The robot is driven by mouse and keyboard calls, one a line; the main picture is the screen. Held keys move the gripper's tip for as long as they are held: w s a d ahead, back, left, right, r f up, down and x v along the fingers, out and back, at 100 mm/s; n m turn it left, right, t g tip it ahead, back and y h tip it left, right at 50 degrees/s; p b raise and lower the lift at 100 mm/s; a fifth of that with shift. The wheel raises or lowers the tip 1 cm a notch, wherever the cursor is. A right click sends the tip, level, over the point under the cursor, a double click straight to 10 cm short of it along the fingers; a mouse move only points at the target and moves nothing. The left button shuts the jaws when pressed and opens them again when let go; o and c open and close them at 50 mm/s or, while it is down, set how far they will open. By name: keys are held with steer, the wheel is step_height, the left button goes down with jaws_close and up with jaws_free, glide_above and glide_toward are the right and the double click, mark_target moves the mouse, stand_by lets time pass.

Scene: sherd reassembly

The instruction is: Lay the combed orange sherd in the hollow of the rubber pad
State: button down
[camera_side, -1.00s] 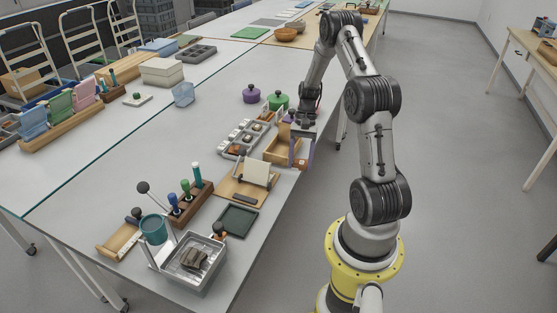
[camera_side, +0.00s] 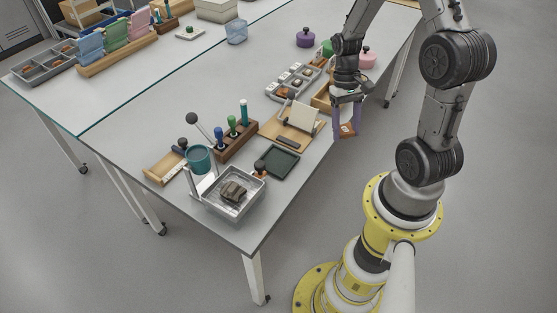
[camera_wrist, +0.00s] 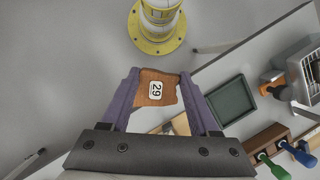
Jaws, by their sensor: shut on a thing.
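The orange sherd (camera_wrist: 143,97) is gripped between the purple fingers of my gripper (camera_wrist: 159,75). It carries a white label reading 29 in the wrist view; combing cannot be made out on this face. In the side view the sherd (camera_side: 347,129) hangs low between the fingers of my gripper (camera_side: 347,133), around the table's right edge and apart from other things. A dark green square with a raised rim, seemingly the rubber pad (camera_side: 280,162), lies bare on the table to the lower left of my gripper. It also shows in the wrist view (camera_wrist: 233,100).
A metal tray (camera_side: 258,190) with a grey-brown lump inside stands beside the pad. A wooden board (camera_side: 275,131) with a cream upright piece lies between pad and gripper. A wooden rack (camera_side: 236,142) holds upright coloured-handled tools. A wooden box (camera_side: 322,100) is behind my gripper.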

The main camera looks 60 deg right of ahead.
steer(key=a+r+n+h, duration=0.2)
steer(key=a+r+n, duration=0.2)
steer(key=a+n, duration=0.55)
steer(key=m, duration=0.2)
glide_above(283, 165)
steer(key=w, duration=0.1)
step_height(283, 165, down, 10)
steer(key=shift+r, duration=0.25)
steer(key=shift+f, duration=1.5)
steer(key=shift+f, duration=0.15)
